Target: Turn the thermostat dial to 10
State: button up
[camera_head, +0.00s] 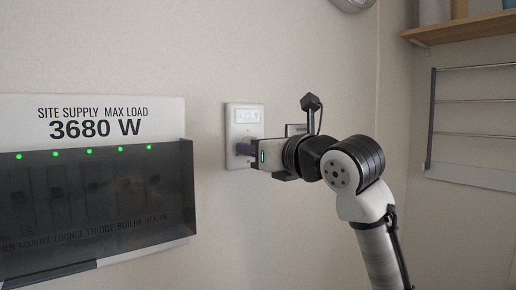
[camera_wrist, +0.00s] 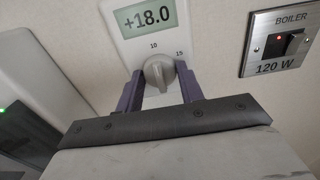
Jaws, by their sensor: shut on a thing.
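The thermostat (camera_head: 244,115) is a pale plate on the wall in the head view. In the wrist view its display (camera_wrist: 151,18) reads +18.0. Its grey dial (camera_wrist: 158,72) sits below the display, with the marks 10 at its upper left and 15 at its upper right. The dial's ridge looks roughly upright, and the rest of its scale is hidden. My gripper (camera_wrist: 159,88) is shut on the dial, one purple finger on each side. In the head view my gripper (camera_head: 240,148) reaches the lower part of the thermostat from the right and hides the dial.
A boiler switch (camera_wrist: 279,45) with a red light and a 120 W label is right of the thermostat. A supply panel (camera_head: 110,110) with a dark cover and green lights is at left. A shelf (camera_head: 470,27) and rack (camera_head: 472,125) are at right.

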jog(key=shift+f, duration=0.1)
jog(key=o, duration=1)
jog(key=b+v, duration=0.3)
jog(key=v, duration=1)
jog(key=shift+s+d, duration=0.25)
jog(key=shift+s, duration=0.1)
